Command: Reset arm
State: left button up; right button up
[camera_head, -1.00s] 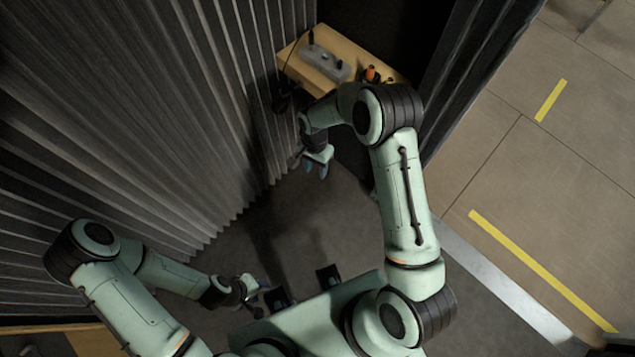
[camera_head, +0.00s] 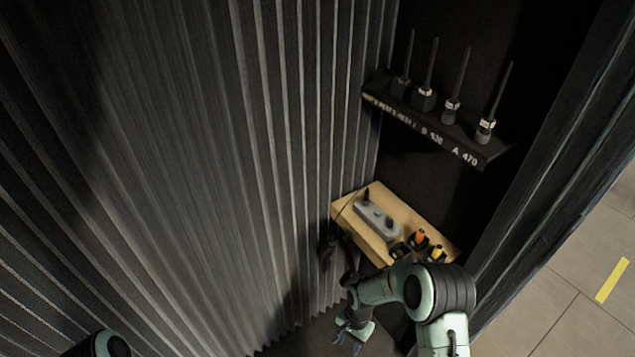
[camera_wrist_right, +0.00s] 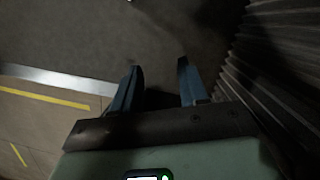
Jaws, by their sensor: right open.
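My right gripper (camera_head: 348,342) hangs low in front of the wooden shelf, at the bottom of the head view. Its two blue fingers also show apart and empty in the right wrist view (camera_wrist_right: 158,82), over the dark floor. My right arm bends above it, its elbow near the shelf's front edge. Of my left arm only a dark joint shows at the bottom left of the head view. My left gripper is out of view.
A wooden shelf (camera_head: 383,258) holds a grey power strip (camera_head: 377,219), an orange item (camera_head: 419,237) and a yellow item (camera_head: 437,253). A black rack (camera_head: 435,128) with several antenna-like devices is above. Corrugated curtain (camera_head: 250,150) fills the left. Tiled floor (camera_head: 590,285) is clear at right.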

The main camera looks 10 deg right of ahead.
jog(key=shift+s, duration=0.1)
jog(key=s+a+f+n, duration=0.1)
jog(key=s+f, duration=0.1)
jog(key=s, duration=0.5)
jog(key=s+a+f+n+y, duration=0.1)
jog(key=s+f+n, duration=0.1)
jog(key=s, duration=0.5)
jog(key=s+a+f+n+t+y, duration=0.1)
jog(key=s+f+n, duration=0.1)
jog(key=s, duration=0.5)
jog(key=shift+s+a+f, duration=0.25)
jog(key=shift+s+a, duration=0.15)
